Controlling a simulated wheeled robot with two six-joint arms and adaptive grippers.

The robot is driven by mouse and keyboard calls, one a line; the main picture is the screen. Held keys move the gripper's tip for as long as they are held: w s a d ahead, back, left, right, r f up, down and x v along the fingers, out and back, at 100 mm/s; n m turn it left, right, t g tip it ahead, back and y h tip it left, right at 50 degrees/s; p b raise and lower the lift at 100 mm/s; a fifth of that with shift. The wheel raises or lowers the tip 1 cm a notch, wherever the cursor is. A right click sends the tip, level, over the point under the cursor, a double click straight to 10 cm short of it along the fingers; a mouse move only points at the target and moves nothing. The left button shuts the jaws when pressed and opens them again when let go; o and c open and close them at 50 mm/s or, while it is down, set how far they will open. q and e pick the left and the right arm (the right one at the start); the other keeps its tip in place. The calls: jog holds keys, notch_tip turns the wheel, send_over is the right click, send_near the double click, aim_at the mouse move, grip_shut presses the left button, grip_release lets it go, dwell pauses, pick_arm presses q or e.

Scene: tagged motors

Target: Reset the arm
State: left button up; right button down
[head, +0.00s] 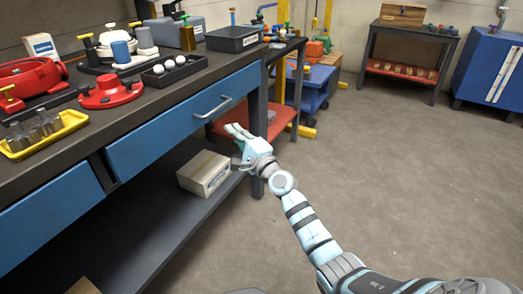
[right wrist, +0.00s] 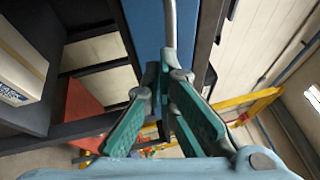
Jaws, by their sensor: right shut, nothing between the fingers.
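My right arm comes in from the lower right of the head view. Its right gripper (head: 236,131) is pale blue and hangs in front of the workbench's right end, beside the blue drawer (head: 185,118) and below its metal handle (head: 212,107). In the right wrist view the green fingers of the right gripper (right wrist: 163,72) meet at their tips, with nothing held. The drawer handle (right wrist: 168,22) shows behind the tips, and I cannot tell how far apart they are. My left gripper is not in view.
The dark workbench top (head: 190,72) carries a red round part (head: 108,92), a yellow tray (head: 45,135) and a black tray of white balls (head: 172,70). A cardboard box (head: 204,173) stands on the lower shelf (head: 130,232). The floor (head: 400,170) to the right is clear.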

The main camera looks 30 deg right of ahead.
pick_arm(q)
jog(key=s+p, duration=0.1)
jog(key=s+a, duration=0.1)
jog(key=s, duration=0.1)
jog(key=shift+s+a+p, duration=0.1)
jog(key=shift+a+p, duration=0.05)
jog(key=shift+p, duration=0.25)
pick_arm(e)
jog(key=v, duration=0.8)
jog(key=shift+r, duration=0.2)
